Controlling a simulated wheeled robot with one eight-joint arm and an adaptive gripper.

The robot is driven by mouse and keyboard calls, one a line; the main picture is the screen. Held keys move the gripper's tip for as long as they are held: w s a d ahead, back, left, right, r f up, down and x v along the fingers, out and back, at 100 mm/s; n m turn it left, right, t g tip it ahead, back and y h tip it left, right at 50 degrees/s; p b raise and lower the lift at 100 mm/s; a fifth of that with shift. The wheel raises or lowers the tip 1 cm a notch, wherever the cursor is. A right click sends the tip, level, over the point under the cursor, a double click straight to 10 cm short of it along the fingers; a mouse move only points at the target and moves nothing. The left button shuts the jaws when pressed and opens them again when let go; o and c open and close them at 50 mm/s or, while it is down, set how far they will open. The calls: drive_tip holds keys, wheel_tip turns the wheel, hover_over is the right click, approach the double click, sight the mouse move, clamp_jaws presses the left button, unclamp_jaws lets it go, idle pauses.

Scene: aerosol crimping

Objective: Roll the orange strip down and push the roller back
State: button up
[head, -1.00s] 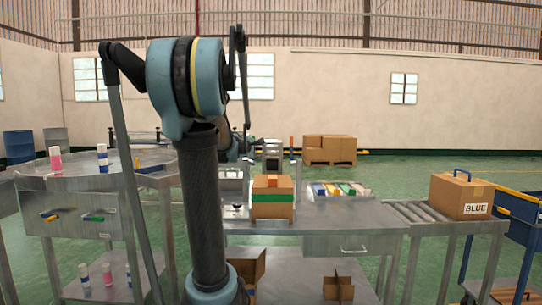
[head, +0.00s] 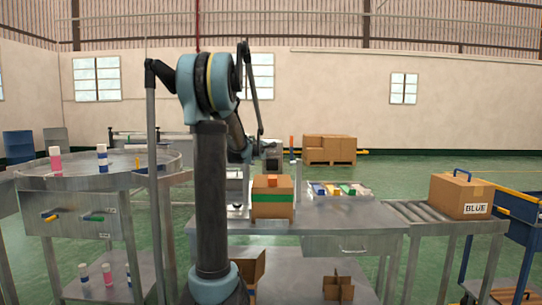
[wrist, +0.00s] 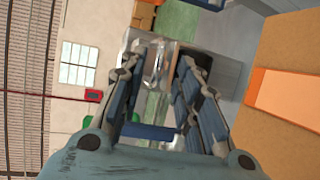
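A cardboard box (head: 270,208) with a green band stands on the metal table. A short orange strip (head: 272,181) sits at the top of its front face. In the wrist view the box (wrist: 280,140) fills the right side, with the orange strip (wrist: 285,97) on it. My gripper (wrist: 162,60) is open, its fingers apart and left of the box. A grey metallic piece with a dark part (wrist: 185,62) shows beyond and between the fingers; I cannot tell whether it is the roller. In the head view the gripper is small and partly hidden by my arm.
A tray of coloured items (head: 340,191) lies right of the box. A roller conveyor (head: 405,211) carries a box marked BLUE (head: 462,195). A round metal table (head: 80,178) with bottles stands at left. The table front right of the box is clear.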

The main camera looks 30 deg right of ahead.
drive_tip(key=shift+x, duration=1.85)
